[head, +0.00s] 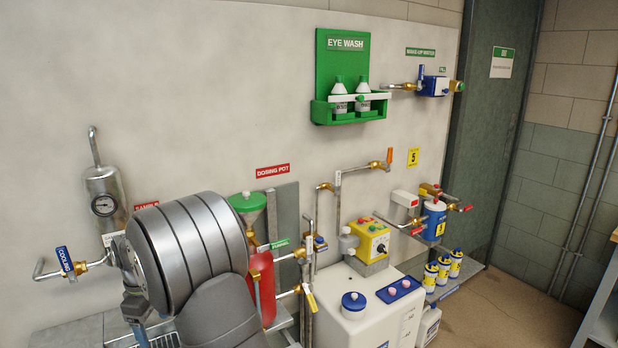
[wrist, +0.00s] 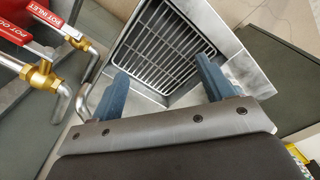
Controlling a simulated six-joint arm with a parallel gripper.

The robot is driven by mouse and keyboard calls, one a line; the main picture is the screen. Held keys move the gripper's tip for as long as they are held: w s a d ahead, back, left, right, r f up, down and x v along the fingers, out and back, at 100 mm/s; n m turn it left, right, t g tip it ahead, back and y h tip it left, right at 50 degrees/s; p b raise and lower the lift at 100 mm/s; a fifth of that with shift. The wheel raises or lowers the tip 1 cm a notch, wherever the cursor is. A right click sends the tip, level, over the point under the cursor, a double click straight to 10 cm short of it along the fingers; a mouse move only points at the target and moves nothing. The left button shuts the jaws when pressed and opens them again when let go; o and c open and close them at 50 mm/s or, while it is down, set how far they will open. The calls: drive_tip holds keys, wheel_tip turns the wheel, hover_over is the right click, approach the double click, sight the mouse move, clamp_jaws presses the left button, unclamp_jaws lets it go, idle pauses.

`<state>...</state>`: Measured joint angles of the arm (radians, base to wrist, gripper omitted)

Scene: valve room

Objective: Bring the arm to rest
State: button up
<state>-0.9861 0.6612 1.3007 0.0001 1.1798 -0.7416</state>
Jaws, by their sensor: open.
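My gripper (wrist: 163,72) is open and empty. In the wrist view its two blue fingers stand well apart over a metal basin (wrist: 232,40) with a slatted grille (wrist: 165,50), and nothing is between them. How high the fingers are above the grille is hard to tell. In the head view a blue-grey part of the gripper (head: 136,308) shows at lower left, below the sample fitting. My grey arm links hide the rest of the gripper and much of the basin there.
Red-handled brass valves (wrist: 42,75) lie left of the fingers. In the head view, the sample cylinder with gauge (head: 104,200), the blue-handled cooling valve (head: 66,262) and the red dosing pot (head: 263,285) stand close around my arm. A white tank (head: 350,325) is farther right.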

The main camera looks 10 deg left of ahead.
drive_tip(key=w+d+f, duration=0.2)
drive_tip(key=w+d, duration=0.3)
drive_tip(key=s+a+f, duration=0.1)
drive_tip(key=a+f, duration=0.1)
drive_tip(key=a, duration=0.1)
drive_tip(key=s+a+f, duration=0.2)
drive_tip(key=a+f, duration=0.1)
drive_tip(key=a, duration=0.1)
drive_tip(key=s+a+f, duration=0.2)
drive_tip(key=a, duration=0.2)
drive_tip(key=shift+s+f, duration=0.2)
drive_tip(key=shift+f, duration=0.6)
drive_tip(key=shift+o, duration=0.4)
